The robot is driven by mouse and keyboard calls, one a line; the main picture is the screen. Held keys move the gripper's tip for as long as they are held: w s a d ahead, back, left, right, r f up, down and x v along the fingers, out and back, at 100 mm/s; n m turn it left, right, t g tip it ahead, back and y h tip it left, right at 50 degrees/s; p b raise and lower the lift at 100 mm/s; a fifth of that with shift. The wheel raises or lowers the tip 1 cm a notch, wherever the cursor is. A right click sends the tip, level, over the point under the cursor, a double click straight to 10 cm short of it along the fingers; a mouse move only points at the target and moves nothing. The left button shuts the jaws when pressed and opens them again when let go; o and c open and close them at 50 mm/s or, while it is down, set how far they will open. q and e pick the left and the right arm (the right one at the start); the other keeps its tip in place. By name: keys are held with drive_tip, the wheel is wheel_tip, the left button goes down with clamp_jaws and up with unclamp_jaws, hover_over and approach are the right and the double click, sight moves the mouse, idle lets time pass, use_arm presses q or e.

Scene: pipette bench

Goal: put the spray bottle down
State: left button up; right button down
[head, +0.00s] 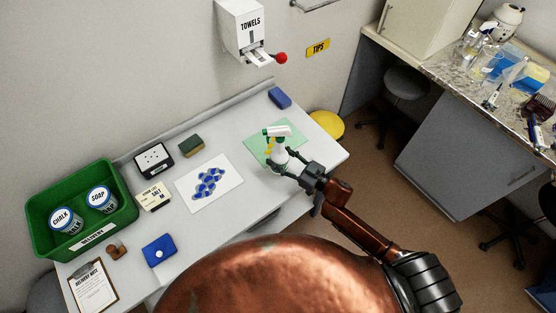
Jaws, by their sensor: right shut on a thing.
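The spray bottle (277,153) is white with a green and white spray head and a yellow trigger. It is at the right part of the white table, over a green mat (258,142). My right gripper (284,168) is shut on the bottle's body, reaching in from the lower right. The bottle looks roughly upright. I cannot tell whether its base touches the mat, as the gripper hides part of it. My left gripper is not in view.
A white sheet with blue blotches (228,197) lies left of the mat. A blue block (279,98) lies behind it. A green crate (122,190) with cans stands far left. The table (325,157) ends just right of the mat.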

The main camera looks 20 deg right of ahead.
sight(279, 160)
drive_tip(key=shift+w+d+f+b, duration=0.1)
drive_tip(key=shift+w+f+b, duration=0.15)
drive_tip(key=shift+f, duration=0.4)
drive_tip(key=shift+w+d+f+b, duration=0.1)
drive_tip(key=shift+w+f, duration=0.25)
drive_tip(key=shift+f, duration=0.25)
drive_tip(key=shift+f+p, duration=0.3)
drive_tip(key=shift+f, duration=0.25)
drive_tip(key=shift+f, duration=0.3)
drive_tip(key=c, duration=0.9)
unclamp_jaws()
drive_tip(key=shift+c, duration=0.2)
